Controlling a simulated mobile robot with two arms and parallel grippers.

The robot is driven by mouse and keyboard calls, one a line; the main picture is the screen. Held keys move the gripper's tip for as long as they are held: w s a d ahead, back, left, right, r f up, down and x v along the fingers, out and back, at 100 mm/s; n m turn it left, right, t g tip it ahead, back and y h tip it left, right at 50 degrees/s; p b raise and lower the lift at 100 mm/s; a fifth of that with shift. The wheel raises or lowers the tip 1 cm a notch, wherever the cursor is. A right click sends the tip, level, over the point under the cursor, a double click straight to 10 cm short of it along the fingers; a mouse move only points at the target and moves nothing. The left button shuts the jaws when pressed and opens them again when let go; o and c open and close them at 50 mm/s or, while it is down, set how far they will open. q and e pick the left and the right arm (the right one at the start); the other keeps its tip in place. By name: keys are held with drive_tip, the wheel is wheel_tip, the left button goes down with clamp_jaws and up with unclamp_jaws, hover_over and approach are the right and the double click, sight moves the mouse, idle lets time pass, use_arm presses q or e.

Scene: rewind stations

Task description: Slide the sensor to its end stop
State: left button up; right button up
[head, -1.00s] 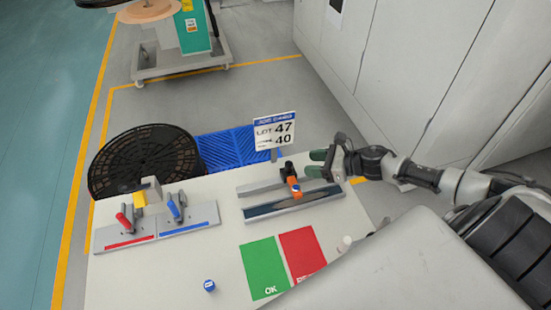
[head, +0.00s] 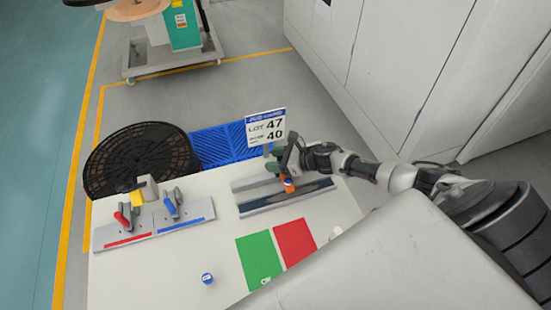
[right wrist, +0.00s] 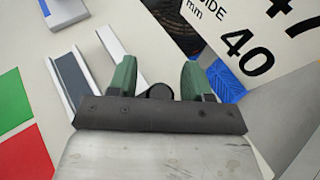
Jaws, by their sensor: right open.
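The sensor's orange part (head: 288,186) shows in the head view, towards the right of the guide rail (head: 250,184) and next to a dark strip (head: 262,202). Its black part behind the orange is mostly hidden by my right gripper. My right gripper (head: 274,161) is at the sensor, with its green fingers apart. In the right wrist view, the open green fingers (right wrist: 159,79) stand on either side of a small black rounded piece (right wrist: 160,91), probably the sensor's; I cannot tell whether they touch it. My left gripper is not in view.
A sign reading 47 and 40 (head: 266,128) stands just behind the rail, close to my right gripper. Green (head: 258,261) and red (head: 294,241) pads lie in front. A plate with red and blue clamps (head: 155,233) is at left. A blue-topped cap (head: 207,279) stands in front.

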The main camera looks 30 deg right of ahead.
clamp_jaws()
drive_tip(key=w+a, duration=0.1)
drive_tip(key=a, duration=0.3)
drive_tip(key=w+a, duration=0.1)
drive_tip(key=a, duration=0.3)
drive_tip(key=w+a, duration=0.1)
drive_tip(key=a, duration=0.3)
drive_tip(key=shift+a, duration=0.6)
unclamp_jaws()
drive_tip(key=shift+w+a, duration=0.1)
drive_tip(key=shift+a, duration=0.05)
